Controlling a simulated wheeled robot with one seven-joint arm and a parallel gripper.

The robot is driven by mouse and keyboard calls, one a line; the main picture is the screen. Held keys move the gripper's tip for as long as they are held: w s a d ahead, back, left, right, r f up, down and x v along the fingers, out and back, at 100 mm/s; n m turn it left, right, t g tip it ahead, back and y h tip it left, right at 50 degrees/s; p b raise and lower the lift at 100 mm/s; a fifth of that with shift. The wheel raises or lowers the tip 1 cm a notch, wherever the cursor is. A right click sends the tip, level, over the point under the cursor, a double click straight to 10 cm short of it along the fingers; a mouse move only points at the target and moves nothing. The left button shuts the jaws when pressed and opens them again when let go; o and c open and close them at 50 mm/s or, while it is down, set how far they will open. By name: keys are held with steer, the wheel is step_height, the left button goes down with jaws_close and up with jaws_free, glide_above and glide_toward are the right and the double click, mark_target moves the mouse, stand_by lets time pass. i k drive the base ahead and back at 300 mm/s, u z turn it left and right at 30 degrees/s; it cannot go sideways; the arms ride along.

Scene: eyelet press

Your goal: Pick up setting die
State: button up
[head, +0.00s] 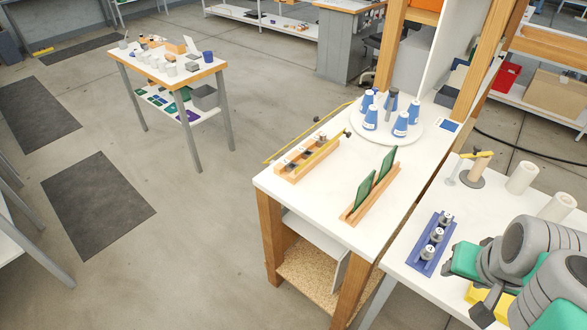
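Several silver metal pieces with round tops, which look like the setting dies, stand upright in a row in a blue rack (425,255) on the white bench at the lower right. One of these setting dies (437,235) is in the middle of the row. They are small, and I cannot read their markings. My grey and green arm fills the lower right corner, just right of the rack and apart from the dies. Dark parts show at its end, but I cannot make out my gripper's fingers or whether they hold anything.
A yellow item (475,294) lies partly behind my arm. White rolls (521,178) and a small stand (471,177) are behind the rack. The adjoining table has a wooden rack with green boards (374,190), a wooden tray (292,172) and blue cones on a round plate (357,132).

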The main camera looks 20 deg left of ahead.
mark_target(445, 220)
steer(key=z, duration=0.65)
steer(key=i, duration=0.5)
steer(key=u, duration=2.85)
